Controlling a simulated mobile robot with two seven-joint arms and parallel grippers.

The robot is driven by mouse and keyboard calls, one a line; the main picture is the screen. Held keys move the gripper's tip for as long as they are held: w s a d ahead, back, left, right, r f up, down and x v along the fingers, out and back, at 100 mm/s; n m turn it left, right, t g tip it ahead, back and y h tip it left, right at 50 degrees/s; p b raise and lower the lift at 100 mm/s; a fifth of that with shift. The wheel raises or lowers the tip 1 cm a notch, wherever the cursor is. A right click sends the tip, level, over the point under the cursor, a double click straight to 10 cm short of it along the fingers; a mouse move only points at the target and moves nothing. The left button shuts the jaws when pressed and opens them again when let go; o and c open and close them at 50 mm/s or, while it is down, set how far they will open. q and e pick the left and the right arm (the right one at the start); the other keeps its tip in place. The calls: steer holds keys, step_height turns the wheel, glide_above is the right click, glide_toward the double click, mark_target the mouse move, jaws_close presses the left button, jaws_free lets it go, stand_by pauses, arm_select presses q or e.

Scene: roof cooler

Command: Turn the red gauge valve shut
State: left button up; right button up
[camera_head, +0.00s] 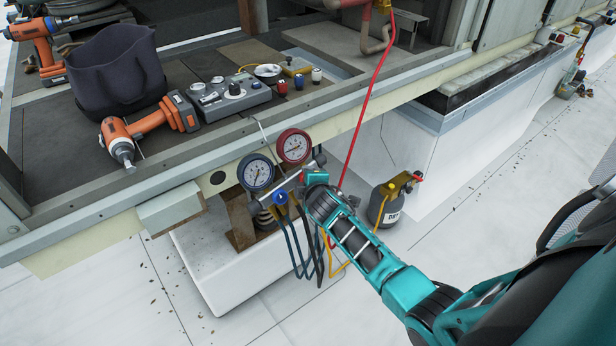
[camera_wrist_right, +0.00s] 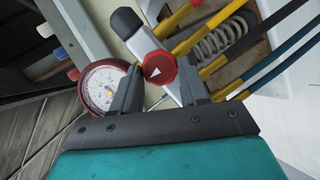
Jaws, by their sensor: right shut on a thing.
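The red gauge valve (camera_wrist_right: 160,67) is a red knob with a white arrow mark. In the right wrist view it sits between the two fingers of my right gripper (camera_wrist_right: 160,88), which is shut on it. In the head view my right gripper (camera_head: 313,181) is at the right end of the gauge manifold and mostly hides the red knob. The red-rimmed gauge (camera_head: 293,146) and the blue-rimmed gauge (camera_head: 256,173) stand above the manifold. The blue valve knob (camera_head: 280,198) shows to the left. The red-rimmed gauge also shows in the wrist view (camera_wrist_right: 103,87). My left gripper is not in view.
Blue, black and yellow hoses (camera_head: 290,247) hang below the manifold. A red hose (camera_head: 366,105) runs up past it to the pipes. A dark grey cylinder (camera_head: 385,203) stands behind my right arm. A drill (camera_head: 148,128), a bag (camera_head: 117,72) and a grey device (camera_head: 229,97) lie on the ledge.

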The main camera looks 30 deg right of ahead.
stand_by(0.4)
steer(key=o, duration=1.1)
steer(key=shift+c, duration=0.2)
steer(key=p+v, duration=0.2)
steer(key=v, duration=1.1)
steer(key=shift+d, duration=0.1)
